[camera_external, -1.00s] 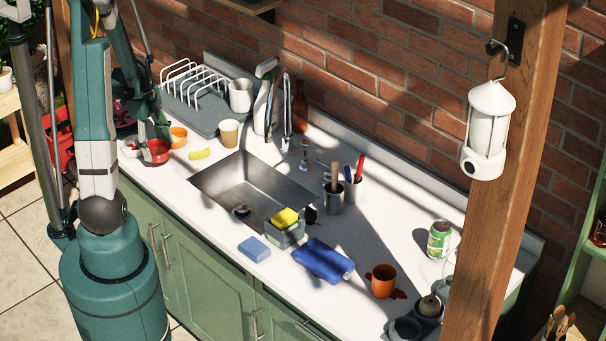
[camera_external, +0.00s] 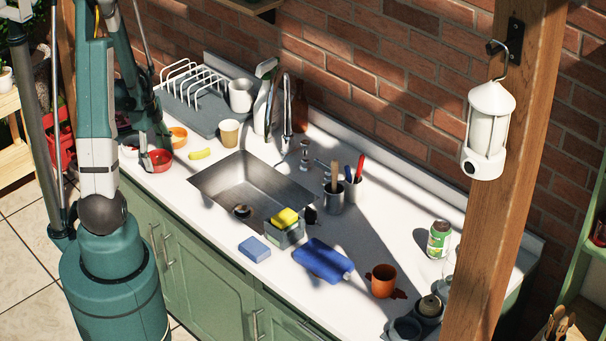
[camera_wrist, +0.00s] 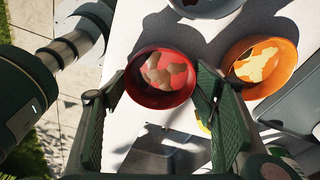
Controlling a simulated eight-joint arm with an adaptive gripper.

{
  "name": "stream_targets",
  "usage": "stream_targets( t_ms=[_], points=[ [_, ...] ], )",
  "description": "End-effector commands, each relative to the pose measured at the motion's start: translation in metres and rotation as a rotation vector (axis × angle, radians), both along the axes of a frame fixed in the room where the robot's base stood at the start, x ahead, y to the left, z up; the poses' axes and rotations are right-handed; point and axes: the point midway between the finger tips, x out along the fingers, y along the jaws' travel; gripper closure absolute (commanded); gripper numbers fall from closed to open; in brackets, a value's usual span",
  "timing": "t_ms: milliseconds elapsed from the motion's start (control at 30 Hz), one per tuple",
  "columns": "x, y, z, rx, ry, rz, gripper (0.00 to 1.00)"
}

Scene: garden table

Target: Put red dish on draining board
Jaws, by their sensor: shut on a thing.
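The red dish (camera_external: 160,159) is a small round bowl at the left end of the white counter. In the wrist view the red dish (camera_wrist: 160,95) sits between the two fingers of my gripper (camera_wrist: 163,86), with brown patches inside it. My gripper (camera_external: 155,150) is shut on the dish, one finger on each side. I cannot tell whether the dish touches the counter. The draining board (camera_external: 202,127) is a grey tray at the back left, behind the dish, with a white wire rack and a pale mug on it.
An orange bowl (camera_external: 178,136) is close to the dish, and a white bowl (camera_external: 130,151) is partly hidden by my arm. A tan cup (camera_external: 229,133) stands before the draining board. A yellow item (camera_external: 200,154) lies near the sink (camera_external: 235,185). The board's front strip looks clear.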

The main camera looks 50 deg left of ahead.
Motion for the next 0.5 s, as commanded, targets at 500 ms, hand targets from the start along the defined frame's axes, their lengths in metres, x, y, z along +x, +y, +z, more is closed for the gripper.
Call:
stream_targets(
  t_ms=[500],
  points=[
    [0.0,0.0,-0.0027,0.0,0.0,0.0,0.27]
  ],
)
